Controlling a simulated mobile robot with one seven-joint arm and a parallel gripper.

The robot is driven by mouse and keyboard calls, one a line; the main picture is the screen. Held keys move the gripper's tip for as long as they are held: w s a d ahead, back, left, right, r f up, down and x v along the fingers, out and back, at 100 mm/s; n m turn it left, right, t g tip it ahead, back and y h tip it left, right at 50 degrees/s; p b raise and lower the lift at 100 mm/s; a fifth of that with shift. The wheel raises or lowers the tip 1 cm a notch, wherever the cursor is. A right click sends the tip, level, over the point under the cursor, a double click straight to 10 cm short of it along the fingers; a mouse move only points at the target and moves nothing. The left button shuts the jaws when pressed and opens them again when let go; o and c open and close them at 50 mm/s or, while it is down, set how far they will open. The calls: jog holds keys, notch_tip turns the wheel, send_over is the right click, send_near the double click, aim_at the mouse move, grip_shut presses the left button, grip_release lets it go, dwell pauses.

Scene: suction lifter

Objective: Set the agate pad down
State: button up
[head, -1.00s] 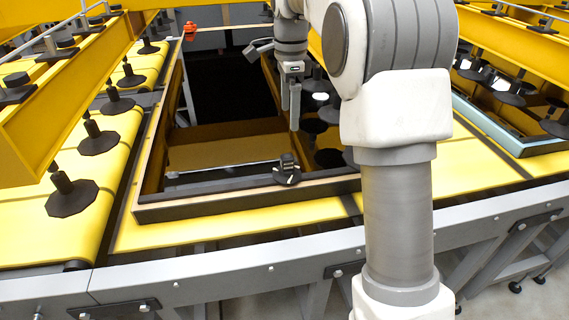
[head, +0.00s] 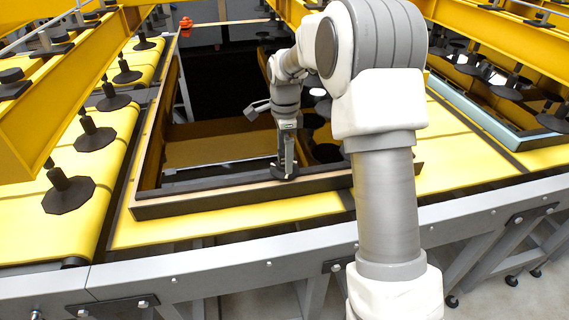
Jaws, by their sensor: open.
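A small dark pad (head: 284,174) with a flat round base sits on the near rim of the wooden frame, right of its middle. I take it for the agate pad; no label shows. My gripper (head: 285,160) points down right at this pad, and its fingers hide most of the pad's upper part. The gripper is open. Whether its fingers touch the pad or stand around it, I cannot tell. The wooden frame (head: 230,203) lies on the yellow conveyor, with a dark opening inside.
An orange-red piece (head: 185,22) sits on the frame's far left corner. Yellow beams (head: 60,100) with black suction cups (head: 96,133) hang at left and right. A light-blue frame (head: 480,118) lies at right. The yellow belt (head: 220,222) in front is clear.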

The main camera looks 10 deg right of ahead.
jog(key=shift+f, duration=1.4)
jog(key=shift+r, duration=0.1)
jog(key=c, duration=1.2)
